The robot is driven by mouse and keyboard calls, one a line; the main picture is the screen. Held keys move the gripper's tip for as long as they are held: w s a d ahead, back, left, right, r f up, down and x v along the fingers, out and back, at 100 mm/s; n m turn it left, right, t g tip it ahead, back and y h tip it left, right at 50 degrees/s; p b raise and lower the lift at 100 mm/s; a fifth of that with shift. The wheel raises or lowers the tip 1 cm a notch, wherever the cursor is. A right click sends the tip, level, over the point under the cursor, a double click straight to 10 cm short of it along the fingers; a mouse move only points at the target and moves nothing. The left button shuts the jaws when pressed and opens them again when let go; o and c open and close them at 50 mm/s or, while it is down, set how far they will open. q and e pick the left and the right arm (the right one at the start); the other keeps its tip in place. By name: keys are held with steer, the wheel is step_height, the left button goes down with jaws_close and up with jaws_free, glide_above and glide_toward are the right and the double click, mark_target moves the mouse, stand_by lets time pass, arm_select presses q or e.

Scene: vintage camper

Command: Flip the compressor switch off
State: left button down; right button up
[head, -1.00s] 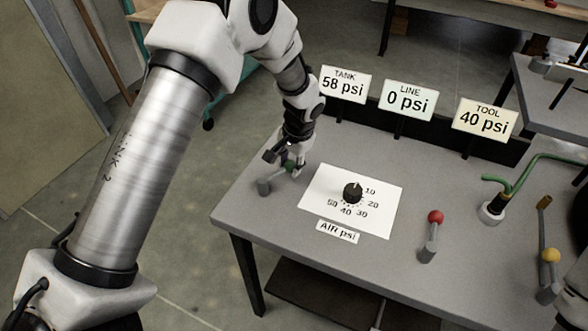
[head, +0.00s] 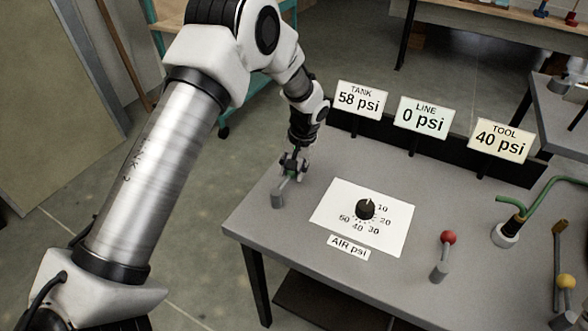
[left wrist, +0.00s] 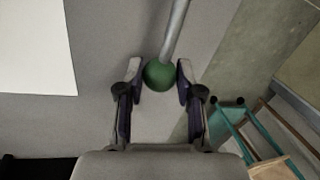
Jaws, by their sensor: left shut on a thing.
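A lever with a grey stem and base (head: 278,199) stands at the left front of the grey table. Its green ball knob (left wrist: 159,74) shows between the fingers in the left wrist view. My left gripper (head: 290,176) is shut on this green knob; in the left wrist view its fingers (left wrist: 159,72) sit on both sides of it. The stem tilts away from its base toward the back of the table in the head view. No label naming the compressor switch is readable. My right gripper is not in view.
A black dial (head: 366,209) sits on a white card right of the lever. Red-knobbed (head: 449,237) and yellow-knobbed (head: 566,281) levers stand farther right. Signs read TANK 58 psi (head: 358,98), LINE 0 psi (head: 422,118) and TOOL 40 psi (head: 500,140). A green hose (head: 540,190) runs at the right.

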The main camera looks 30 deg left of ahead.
arm_select(q)
steer(key=shift+s+f, duration=0.1)
steer(key=c, duration=1.1)
jaws_free()
steer(key=o, duration=0.4)
steer(key=shift+c, duration=0.2)
steer(key=shift+a, duration=0.15)
step_height(320, 180, up, 12)
steer(key=d, duration=0.2)
steer(key=shift+w+d+f, duration=0.15)
steer(key=shift+w, duration=0.25)
